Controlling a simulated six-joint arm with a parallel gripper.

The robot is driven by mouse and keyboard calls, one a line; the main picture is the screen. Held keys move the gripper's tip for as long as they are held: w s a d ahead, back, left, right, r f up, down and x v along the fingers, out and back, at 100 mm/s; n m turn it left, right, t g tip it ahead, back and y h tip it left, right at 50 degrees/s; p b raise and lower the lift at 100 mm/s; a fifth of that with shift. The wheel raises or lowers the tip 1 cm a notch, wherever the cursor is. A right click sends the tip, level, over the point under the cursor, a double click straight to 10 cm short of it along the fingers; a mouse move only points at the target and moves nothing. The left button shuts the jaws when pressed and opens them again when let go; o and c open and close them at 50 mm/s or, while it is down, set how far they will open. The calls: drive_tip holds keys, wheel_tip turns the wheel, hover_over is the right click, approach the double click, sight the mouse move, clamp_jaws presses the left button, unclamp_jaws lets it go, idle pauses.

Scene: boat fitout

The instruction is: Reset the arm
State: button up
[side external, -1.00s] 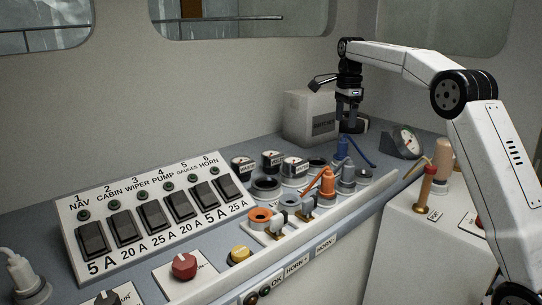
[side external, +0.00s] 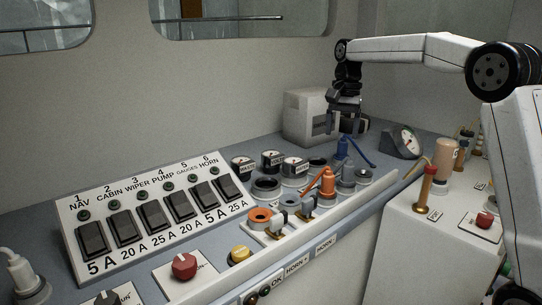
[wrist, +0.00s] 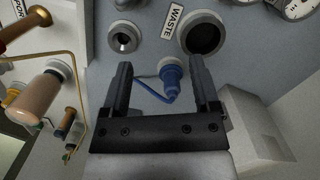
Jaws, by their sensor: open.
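My gripper (side external: 347,122) hangs over the back right of the console, in front of the white box. In the wrist view my gripper (wrist: 157,85) has its two dark fingers wide apart with nothing held between them. A blue plug (wrist: 172,80) with a blue cable shows between and beyond the fingers. The blue plug (side external: 343,148) stands on the console below the gripper in the side view. I cannot tell the exact height of the fingers above it.
An orange plug (side external: 327,182) and grey sockets stand nearby. A white switch panel (side external: 155,212) lies left. A gauge (side external: 406,141), a red-handled lever (side external: 427,187) and a tan-handled lever (side external: 446,158) stand right. The white box (side external: 306,117) is behind the gripper.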

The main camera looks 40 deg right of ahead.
drive_tip(key=s+a+f+n+g+y, duration=0.1)
drive_tip(key=s+a+f+n, duration=0.2)
drive_tip(key=s+a+n, duration=0.4)
drive_tip(key=s+a+f+n, duration=0.2)
drive_tip(key=s+a+n, duration=0.3)
drive_tip(key=s+n, duration=0.4)
wheel_tip(320, 180, down, 18)
drive_tip(key=s+a+m+t+h, duration=0.1)
drive_tip(key=a+m+t+h, duration=0.1)
drive_tip(key=m+t, duration=0.1)
drive_tip(key=shift+s+a+t, duration=0.15)
drive_tip(key=shift+s+t, duration=0.1)
drive_tip(key=shift+t, duration=0.25)
